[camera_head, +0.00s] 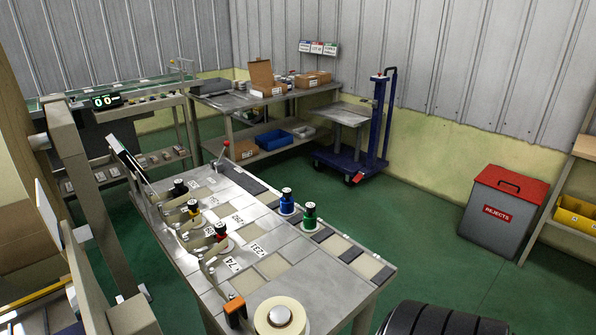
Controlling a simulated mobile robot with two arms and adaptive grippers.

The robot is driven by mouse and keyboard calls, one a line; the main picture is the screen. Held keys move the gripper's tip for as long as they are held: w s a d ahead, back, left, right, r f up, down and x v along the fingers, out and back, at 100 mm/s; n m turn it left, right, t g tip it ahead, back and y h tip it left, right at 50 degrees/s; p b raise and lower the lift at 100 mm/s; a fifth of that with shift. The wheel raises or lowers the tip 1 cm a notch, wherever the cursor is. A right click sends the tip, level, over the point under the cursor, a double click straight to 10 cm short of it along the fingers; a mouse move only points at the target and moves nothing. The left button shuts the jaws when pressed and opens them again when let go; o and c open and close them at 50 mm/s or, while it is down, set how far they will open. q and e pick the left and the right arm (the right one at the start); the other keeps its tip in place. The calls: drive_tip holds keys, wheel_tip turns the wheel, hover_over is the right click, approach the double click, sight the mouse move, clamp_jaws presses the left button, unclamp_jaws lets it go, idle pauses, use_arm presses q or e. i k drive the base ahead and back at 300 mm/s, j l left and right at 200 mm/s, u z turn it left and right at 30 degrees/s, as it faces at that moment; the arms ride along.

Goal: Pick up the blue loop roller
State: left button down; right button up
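The blue loop roller (287,202) stands upright on the grey metal worktable (335,288), near its right edge. It has a blue body with a white top and a dark neck. A similar green roller (309,216) stands close beside it, to the right and nearer to me. Nothing is holding the blue roller. Neither of my grippers is in view.
Rollers with black (180,187), yellow (193,207) and red (220,231) parts stand along the table's left side. A large pale roll (280,316) sits at the near end. A dark ribbed object (440,319) is at the bottom right. Green floor lies open right of the table.

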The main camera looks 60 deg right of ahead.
sight(287, 209)
drive_tip(key=z, duration=1.65)
